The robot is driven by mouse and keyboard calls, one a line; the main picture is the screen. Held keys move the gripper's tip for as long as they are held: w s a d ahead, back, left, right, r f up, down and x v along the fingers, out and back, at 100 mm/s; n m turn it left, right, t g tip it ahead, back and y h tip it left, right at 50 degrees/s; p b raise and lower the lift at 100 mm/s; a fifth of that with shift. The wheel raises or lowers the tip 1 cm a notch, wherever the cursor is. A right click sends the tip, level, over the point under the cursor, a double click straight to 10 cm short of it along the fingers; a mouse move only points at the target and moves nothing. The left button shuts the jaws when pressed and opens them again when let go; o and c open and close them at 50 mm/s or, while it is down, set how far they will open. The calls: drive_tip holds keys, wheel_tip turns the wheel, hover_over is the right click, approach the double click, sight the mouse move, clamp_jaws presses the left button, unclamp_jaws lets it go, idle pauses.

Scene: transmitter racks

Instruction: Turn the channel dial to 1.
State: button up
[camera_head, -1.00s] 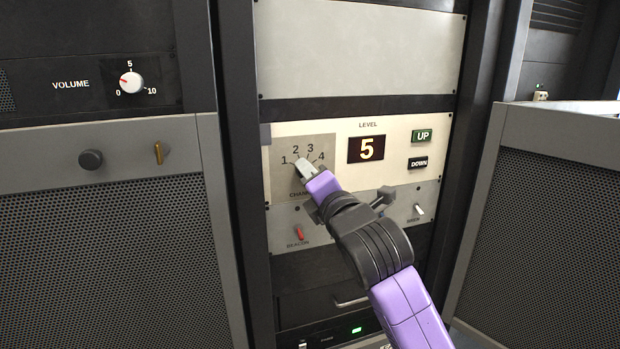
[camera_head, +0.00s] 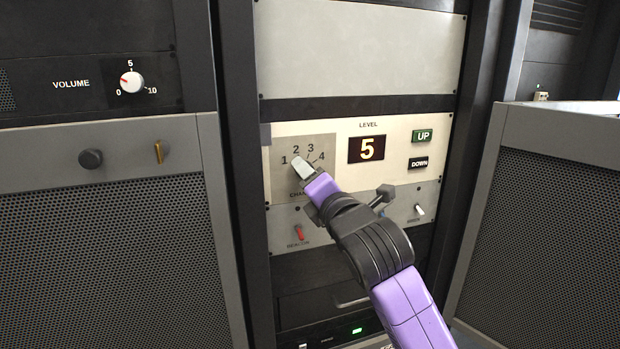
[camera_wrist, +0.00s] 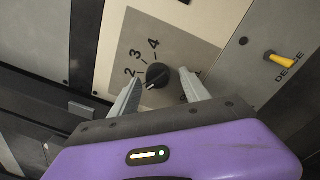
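The channel dial (camera_wrist: 158,75) is a small round black knob on a grey plate (camera_head: 325,147) marked 1 to 4. In the wrist view it sits between the tips of my gripper (camera_wrist: 162,72), which is open, with a clear gap on its right side and the left fingertip close to it. A light mark on the knob points down-left, below the 2; the 1 is hidden there behind the left finger. In the head view my gripper (camera_head: 302,170) covers the dial, and the numbers 1 to 4 show above it.
Right of the dial are a level display reading 5 (camera_head: 366,149), an UP button (camera_head: 422,136) and a DOWN button (camera_head: 418,163). Below are a red switch (camera_head: 299,232) and a white switch (camera_head: 419,210). A volume knob (camera_head: 131,82) is at left.

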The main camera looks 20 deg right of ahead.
drive_tip(key=shift+s+r, duration=0.1)
drive_tip(key=s+b, duration=0.2)
drive_tip(key=s, duration=0.5)
drive_tip(key=shift+s+d+f, duration=0.15)
drive_tip(key=shift+s+f, duration=0.1)
drive_tip(key=shift+s, duration=0.05)
